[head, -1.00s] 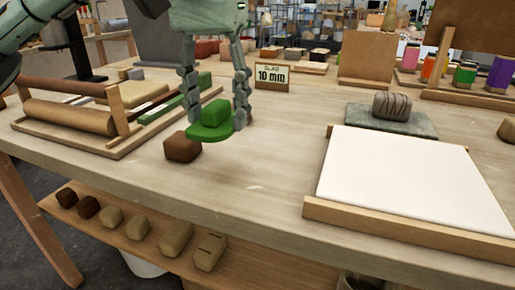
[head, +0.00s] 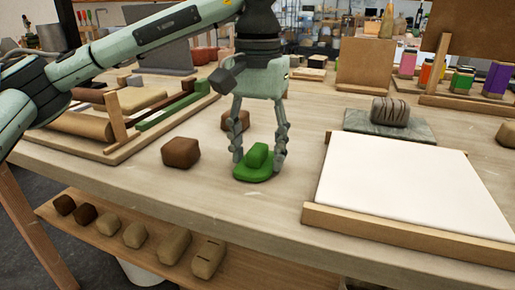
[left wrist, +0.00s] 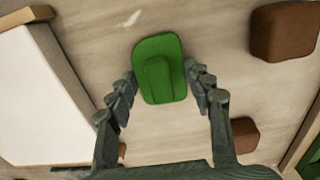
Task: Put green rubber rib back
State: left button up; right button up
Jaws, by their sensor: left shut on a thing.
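The green rubber rib (head: 254,168) is a flat green oval with a block-shaped grip on top. In the head view it is near the front middle of the workbench. My left gripper (head: 259,157) points down and is shut on the rib, one finger on each side of it. The rib also shows between the fingers in the left wrist view (left wrist: 160,72). It is at or just above the bench top; I cannot tell whether it touches. My right gripper is not in view.
A brown block (head: 181,152) lies left of the rib, and another (head: 236,120) is behind it. A white slab (head: 405,185) in a wooden frame is to the right. The bench front (head: 240,205) is clear.

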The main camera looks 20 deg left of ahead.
aim_at(258, 148)
pick_arm(q)
jog(key=shift+f, duration=0.15)
jog(key=o, duration=1.1)
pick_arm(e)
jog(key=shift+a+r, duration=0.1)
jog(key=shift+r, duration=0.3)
pick_arm(q)
jog(key=shift+r, duration=0.2)
notch_tip(258, 148, up, 2)
jog(key=shift+r, duration=0.1)
notch_tip(258, 148, up, 4)
jog(key=shift+r+p, duration=0.75)
jog(key=shift+r, duration=2.15)
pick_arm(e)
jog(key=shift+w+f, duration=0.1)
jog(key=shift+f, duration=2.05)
